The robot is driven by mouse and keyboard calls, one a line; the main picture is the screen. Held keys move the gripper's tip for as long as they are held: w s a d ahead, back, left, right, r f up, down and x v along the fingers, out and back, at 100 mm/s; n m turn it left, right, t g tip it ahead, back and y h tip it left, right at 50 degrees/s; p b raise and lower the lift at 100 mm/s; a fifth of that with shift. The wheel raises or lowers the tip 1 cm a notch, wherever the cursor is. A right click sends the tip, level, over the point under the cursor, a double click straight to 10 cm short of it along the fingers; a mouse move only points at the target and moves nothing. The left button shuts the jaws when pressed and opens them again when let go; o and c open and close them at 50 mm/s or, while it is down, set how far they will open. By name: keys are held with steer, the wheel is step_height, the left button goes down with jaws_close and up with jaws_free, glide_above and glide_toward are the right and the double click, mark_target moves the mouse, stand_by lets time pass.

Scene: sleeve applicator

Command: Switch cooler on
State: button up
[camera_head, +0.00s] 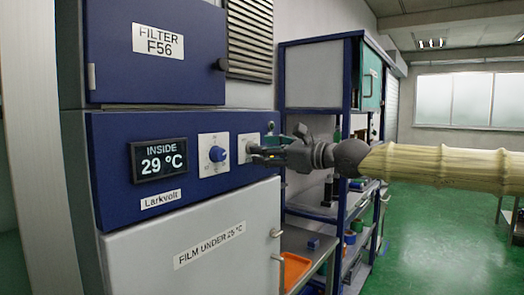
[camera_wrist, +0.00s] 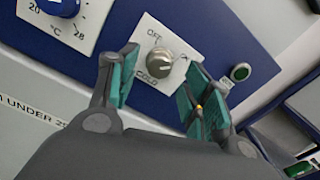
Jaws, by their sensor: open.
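The cooler's blue panel (camera_head: 120,205) carries a display (camera_head: 159,160) reading "INSIDE 29 °C". In the head view the plate (camera_head: 243,141) shows, but my gripper largely hides the knob. My gripper (camera_wrist: 158,88) is open, its teal fingertips either side of the knob's front, slightly below it in the wrist view. Contact is not visible. The head view shows my gripper (camera_head: 264,153) at the panel.
A blue temperature dial (camera_head: 217,154) is left of the plate. A round green button or lamp (camera_wrist: 241,72) is right of the knob. A door labelled "FILM UNDER 25 °C" (camera_head: 190,275) lies below. A shelf rack (camera_head: 347,100) stands right; green floor is open beyond.

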steer(key=v, duration=1)
stand_by(0.3)
